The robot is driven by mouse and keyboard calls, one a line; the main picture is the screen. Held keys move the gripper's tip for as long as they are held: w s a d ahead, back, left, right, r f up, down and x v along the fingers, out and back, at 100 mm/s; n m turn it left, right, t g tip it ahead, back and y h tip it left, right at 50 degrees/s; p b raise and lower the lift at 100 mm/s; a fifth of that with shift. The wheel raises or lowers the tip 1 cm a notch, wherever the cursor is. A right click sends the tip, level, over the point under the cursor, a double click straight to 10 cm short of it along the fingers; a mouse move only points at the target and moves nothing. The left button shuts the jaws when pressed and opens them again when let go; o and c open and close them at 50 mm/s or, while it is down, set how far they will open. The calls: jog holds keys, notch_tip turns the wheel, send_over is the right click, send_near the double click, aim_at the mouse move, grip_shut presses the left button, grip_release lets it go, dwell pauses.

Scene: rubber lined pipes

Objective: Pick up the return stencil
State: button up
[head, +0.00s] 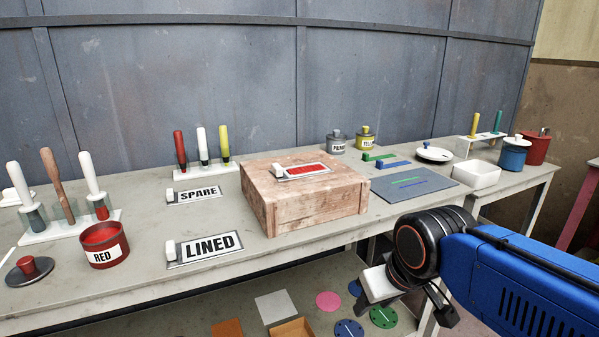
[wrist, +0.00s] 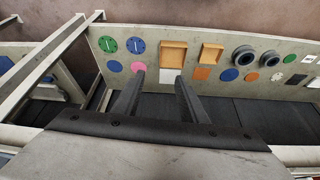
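Three flat stencil plates with white knobs are in the head view. One reads SPARE (head: 198,194) and one reads LINED (head: 212,246); both lie on the bench. A third stencil (head: 303,171), with a red middle, lies on top of a pinkish wooden box (head: 318,208); its lettering is not readable. I cannot tell from a label which is the return stencil. My gripper (wrist: 159,80) is open and empty in the wrist view, its two dark fingers apart. In the head view my wrist is in front of the bench, right of the box, touching no stencil.
A red pot (head: 103,246) stands at the front left, near a rack of brushes (head: 72,226). A grey mat (head: 412,186) and white tray (head: 475,178) are to the right. The lower shelf (wrist: 225,92) holds discs and orange trays.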

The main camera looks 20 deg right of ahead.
jog(key=shift+c, duration=0.4)
notch_tip(320, 180, up, 40)
jog(key=n+g, duration=0.1)
jog(key=g, duration=0.4)
send_over(277, 165)
jog(key=f, duration=1.1)
jog(key=shift+s+a+f, duration=0.15)
jog(key=shift+s+f, duration=0.1)
jog(key=shift+s, duration=0.05)
jog(key=shift+w+f, duration=0.2)
jog(key=shift+f, duration=2.85)
grip_shut()
